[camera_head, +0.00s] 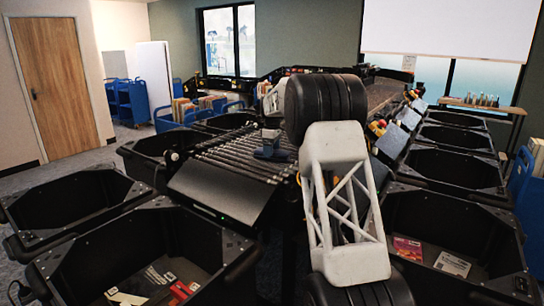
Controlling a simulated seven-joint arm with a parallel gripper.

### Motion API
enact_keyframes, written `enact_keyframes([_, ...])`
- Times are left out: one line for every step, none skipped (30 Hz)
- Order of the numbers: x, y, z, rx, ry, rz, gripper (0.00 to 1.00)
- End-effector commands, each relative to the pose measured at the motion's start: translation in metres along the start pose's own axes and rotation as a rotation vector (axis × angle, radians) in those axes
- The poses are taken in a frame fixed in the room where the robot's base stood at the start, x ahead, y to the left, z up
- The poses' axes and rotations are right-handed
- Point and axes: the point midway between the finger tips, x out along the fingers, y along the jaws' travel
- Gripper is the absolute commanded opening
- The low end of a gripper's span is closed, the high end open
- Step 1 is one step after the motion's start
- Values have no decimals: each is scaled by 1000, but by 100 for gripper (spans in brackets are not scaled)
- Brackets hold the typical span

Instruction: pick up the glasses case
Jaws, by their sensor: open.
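A small dark blue object (270,151) sits on the black roller bed near the middle of the picture. It may be the glasses case, but it is too small and too partly covered to be sure. My gripper (270,138) is small and far off in this view, just above or at the blue object. Its jaws are open. I cannot tell whether the fingers touch the object or stand around it. My own arm hides the rollers to the right of it.
The roller bed (225,158) has a dark sloping panel (226,191) at its near end. Deep black bins line both sides. The near left bin (205,240) and near right bin (440,215) hold a few flat books. Blue book carts stand at the back left.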

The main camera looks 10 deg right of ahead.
Motion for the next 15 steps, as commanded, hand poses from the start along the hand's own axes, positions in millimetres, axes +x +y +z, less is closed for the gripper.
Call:
enact_keyframes([5, 0, 0, 0, 0, -1, 85])
enact_keyframes([8, 0, 0, 0, -1, -1, 85])
enact_keyframes([11, 0, 0, 0, -1, -1, 85])
enact_keyframes([13, -1, 0, 0, -1, -1, 85])
enact_keyframes([14, -1, 0, 0, 0, -1, 85])
enact_keyframes([16, 0, 0, 0, 0, 0, 85])
enact_keyframes([16, 0, 0, 0, 0, 0, 85])
enact_keyframes([17, 0, 0, 0, 0, 1, 85])
enact_keyframes([17, 0, 0, 0, 0, 1, 85])
enact_keyframes([17, 0, 0, 0, 0, 1, 85])
enact_keyframes([17, 0, 0, 0, 0, 1, 85])
enact_keyframes([17, 0, 0, 0, 0, 1, 85])
enact_keyframes([17, 0, 0, 0, 0, 1, 85])
enact_keyframes([17, 0, 0, 0, 0, 0, 85])
enact_keyframes([17, 0, 0, 0, 0, 0, 85])
